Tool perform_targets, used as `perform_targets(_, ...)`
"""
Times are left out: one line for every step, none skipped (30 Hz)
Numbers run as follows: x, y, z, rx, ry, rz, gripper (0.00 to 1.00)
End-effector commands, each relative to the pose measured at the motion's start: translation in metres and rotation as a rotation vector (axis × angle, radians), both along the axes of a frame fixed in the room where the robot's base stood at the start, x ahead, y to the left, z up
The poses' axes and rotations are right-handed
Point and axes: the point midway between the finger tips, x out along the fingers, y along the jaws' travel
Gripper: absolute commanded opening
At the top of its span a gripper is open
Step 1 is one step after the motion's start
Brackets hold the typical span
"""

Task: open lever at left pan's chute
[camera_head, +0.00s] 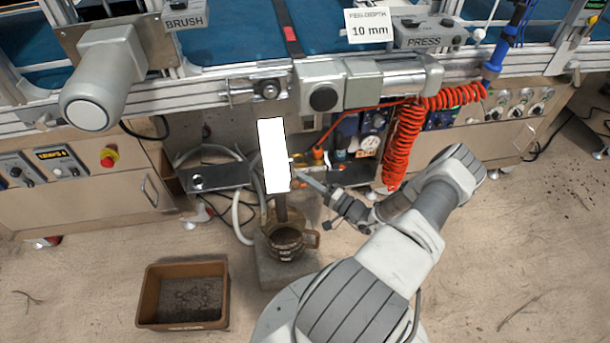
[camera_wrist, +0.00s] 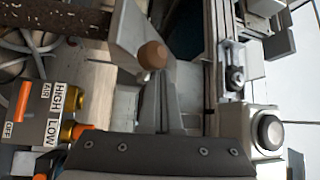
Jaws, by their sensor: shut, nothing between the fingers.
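In the head view a bright white upright panel (camera_head: 273,155), apparently the chute, hangs below the machine's front rail. A brown round pot-like pan (camera_head: 286,243) with a handle sits beneath it on a grey block. My gripper (camera_head: 299,176) reaches in from the right, its tips close to the panel's right edge. In the wrist view a round wooden knob (camera_wrist: 153,55), likely the lever's end, shows just beyond the tips of my gripper (camera_wrist: 166,84), beside a pale plate (camera_wrist: 125,42). My fingers are shut and empty. Whether they touch the knob is unclear.
A box labelled HIGH, LOW, AIR and OFF (camera_wrist: 50,108) with orange handles is at left in the wrist view. A coiled red hose (camera_head: 402,145) hangs right of the panel. A brown bin (camera_head: 183,296) stands on the floor, with clear floor around it.

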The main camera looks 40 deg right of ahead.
Motion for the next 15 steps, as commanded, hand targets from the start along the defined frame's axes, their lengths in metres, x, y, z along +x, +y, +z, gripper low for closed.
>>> perform_targets(-0.0001, -0.0001, -0.0025, 0.0, 0.0, 0.0, 0.0)
perform_targets(-0.0002, 0.0, -0.0034, 0.0, 0.0, 0.0, 0.0)
perform_targets(-0.0002, 0.0, -0.0043, 0.0, 0.0, 0.0, 0.0)
perform_targets(-0.0002, 0.0001, -0.0051, 0.0, 0.0, 0.0, 0.0)
perform_targets(-0.0002, 0.0002, -0.0057, 0.0, 0.0, 0.0, 0.0)
perform_targets(-0.0003, 0.0004, -0.0063, 0.0, 0.0, 0.0, 0.0)
perform_targets(-0.0004, 0.0004, -0.0068, 0.001, 0.0, 0.0, 0.0)
perform_targets(-0.0003, 0.0005, -0.0072, 0.001, 0.0, 0.0, 0.0)
perform_targets(-0.0003, 0.0007, -0.0075, 0.001, 0.0, 0.001, 0.0)
perform_targets(-0.0003, 0.0006, -0.0077, 0.001, 0.0, 0.001, 0.0)
perform_targets(-0.0003, 0.0007, -0.0078, 0.001, 0.0, 0.001, 0.0)
perform_targets(-0.0003, 0.0008, -0.008, 0.001, 0.0, 0.001, 0.0)
perform_targets(-0.0003, 0.0008, -0.008, 0.001, 0.0, 0.001, 0.0)
perform_targets(-0.0003, 0.0009, -0.008, 0.001, 0.0, 0.001, 0.0)
perform_targets(-0.0003, 0.0009, -0.008, 0.001, 0.0, 0.001, 0.0)
